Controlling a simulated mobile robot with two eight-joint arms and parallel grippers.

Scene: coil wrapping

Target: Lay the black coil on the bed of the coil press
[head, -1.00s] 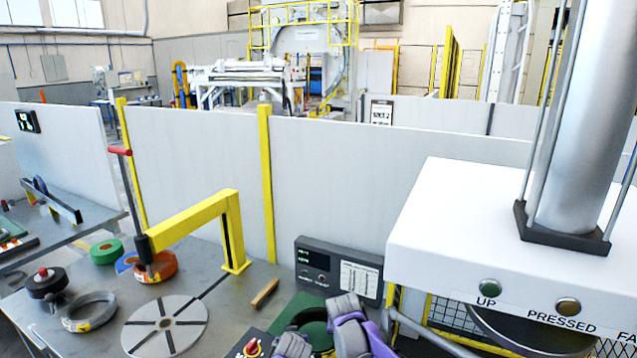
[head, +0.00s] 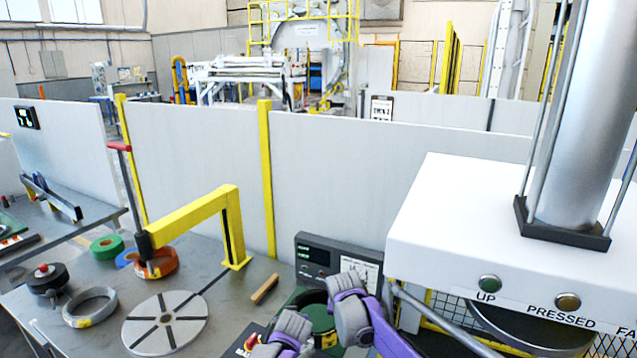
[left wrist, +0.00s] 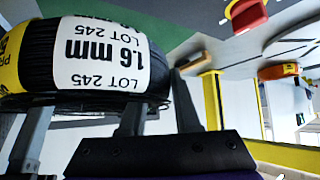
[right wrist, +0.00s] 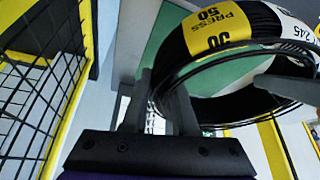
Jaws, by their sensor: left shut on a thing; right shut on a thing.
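The black coil (left wrist: 100,65) is a wound ring with white labels reading "1.6 mm" and "LOT 245". In the right wrist view the coil (right wrist: 260,25) also shows a yellow "PRESS 50" label. My left gripper (left wrist: 115,100) is shut on one side of the coil. My right gripper (right wrist: 162,90) is shut on another part of it. In the head view both purple-and-grey wrists are at bottom centre and hide much of the coil. The white coil press (head: 480,225) stands at the right, with lamps marked UP and PRESSED; its bed is not clearly visible.
A control box (head: 318,258) stands behind my wrists. To the left are a slotted disc (head: 165,322), a yellow arm post (head: 232,225), a grey coil (head: 90,306) and orange, blue and green rolls. A small wooden block (head: 265,289) lies on the table.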

